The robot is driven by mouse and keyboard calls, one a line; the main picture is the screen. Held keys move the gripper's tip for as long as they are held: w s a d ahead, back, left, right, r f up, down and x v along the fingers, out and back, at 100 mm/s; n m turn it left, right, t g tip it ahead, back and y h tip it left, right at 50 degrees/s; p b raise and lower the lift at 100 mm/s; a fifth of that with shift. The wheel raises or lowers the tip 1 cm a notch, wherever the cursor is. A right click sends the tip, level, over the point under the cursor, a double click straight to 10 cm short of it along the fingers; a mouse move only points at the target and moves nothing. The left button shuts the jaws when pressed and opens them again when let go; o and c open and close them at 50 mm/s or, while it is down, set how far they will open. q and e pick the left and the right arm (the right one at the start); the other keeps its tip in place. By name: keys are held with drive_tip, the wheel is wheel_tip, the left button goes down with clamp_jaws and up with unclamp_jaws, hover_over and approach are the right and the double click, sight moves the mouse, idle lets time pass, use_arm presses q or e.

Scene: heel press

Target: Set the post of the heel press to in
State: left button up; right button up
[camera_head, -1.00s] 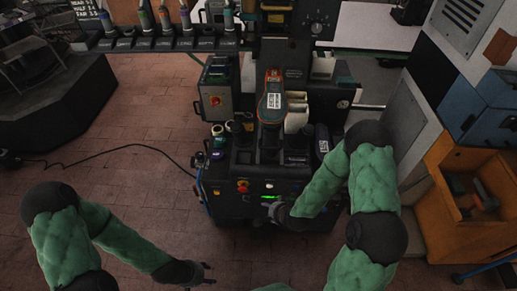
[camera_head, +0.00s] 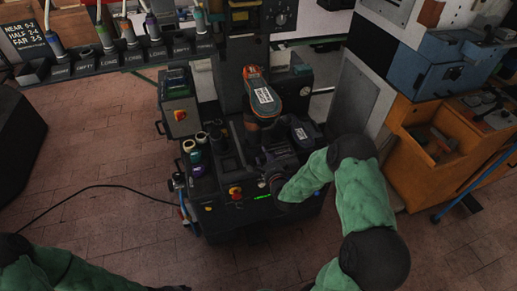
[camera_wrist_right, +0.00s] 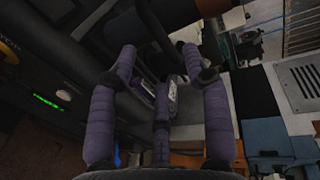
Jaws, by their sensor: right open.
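The heel press (camera_head: 235,205) is a dark machine in the middle of the head view. An orange, black and grey shoe-shaped part with a white label (camera_head: 263,96) stands upright on it; I cannot tell which part is the post or its setting. My right gripper (camera_head: 268,158) is over the front top of the press, below that part. In the right wrist view its purple fingers (camera_wrist_right: 163,85) are spread and empty, close to dark bars of the machine. Whether they touch is unclear. Of my left gripper only a dark bit (camera_head: 172,288) shows at the bottom edge.
A control box with a red knob (camera_head: 180,115) stands left of the press. Several small round pots (camera_head: 195,155) sit on its left side. A rack of labelled tools (camera_head: 130,55) is behind. An orange cabinet (camera_head: 410,165) stands right.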

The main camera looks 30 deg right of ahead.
sight(257, 134)
drive_tip(key=b+x, duration=0.1)
drive_tip(key=x, duration=0.6)
drive_tip(key=shift+w+f, duration=0.15)
drive_tip(key=shift+w, duration=0.05)
clamp_jaws()
